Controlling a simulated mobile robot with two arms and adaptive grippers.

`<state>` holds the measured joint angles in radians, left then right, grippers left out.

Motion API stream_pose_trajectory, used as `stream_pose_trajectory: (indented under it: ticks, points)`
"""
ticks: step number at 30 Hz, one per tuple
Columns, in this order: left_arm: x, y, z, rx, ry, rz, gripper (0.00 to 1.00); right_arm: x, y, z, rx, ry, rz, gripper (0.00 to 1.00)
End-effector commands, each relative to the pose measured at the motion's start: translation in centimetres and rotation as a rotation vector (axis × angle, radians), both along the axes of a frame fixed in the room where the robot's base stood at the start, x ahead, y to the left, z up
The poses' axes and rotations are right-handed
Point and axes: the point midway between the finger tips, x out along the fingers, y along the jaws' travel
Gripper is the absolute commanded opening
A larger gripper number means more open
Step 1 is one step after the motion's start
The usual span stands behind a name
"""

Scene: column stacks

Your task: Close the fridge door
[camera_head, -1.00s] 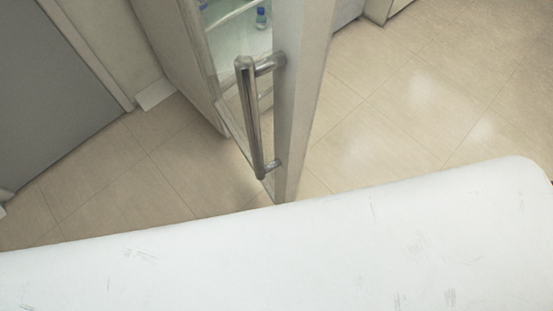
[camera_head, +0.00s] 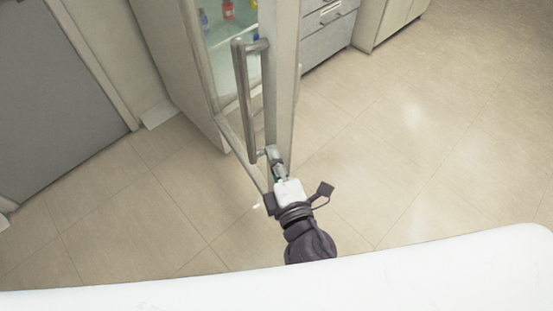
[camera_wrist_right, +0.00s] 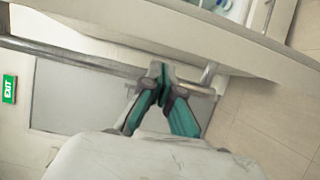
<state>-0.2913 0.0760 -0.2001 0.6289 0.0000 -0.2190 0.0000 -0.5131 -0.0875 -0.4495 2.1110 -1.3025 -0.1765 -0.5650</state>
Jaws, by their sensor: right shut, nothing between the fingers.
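The fridge door (camera_head: 285,85) stands open, seen nearly edge-on in the head view, with a vertical metal handle (camera_head: 243,100) on its left face. My right gripper (camera_head: 275,160) is at the lower end of the door, close by the handle's lower mount. In the right wrist view my right gripper (camera_wrist_right: 160,84) has its fingers together and empty, in front of the handle bar (camera_wrist_right: 90,62) and the door edge (camera_wrist_right: 170,35). I cannot tell whether the fingertips touch the door. The fridge (camera_head: 180,60) is behind the door. My left gripper is not in view.
Bottles (camera_head: 229,10) stand on a shelf inside the fridge. Grey drawers (camera_head: 330,35) and a pale cabinet (camera_head: 388,20) are at the back. A grey door (camera_head: 55,90) is at the left. The tiled floor (camera_head: 400,150) to the right is clear.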

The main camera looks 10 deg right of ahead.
Motion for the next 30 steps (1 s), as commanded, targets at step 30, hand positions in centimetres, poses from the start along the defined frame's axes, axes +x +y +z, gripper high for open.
stream_pose_trajectory:
  ticks: [30]
  points:
    - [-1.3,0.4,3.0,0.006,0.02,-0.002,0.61,6.4,0.1,0.0,-0.003,0.001,0.027,0.0]
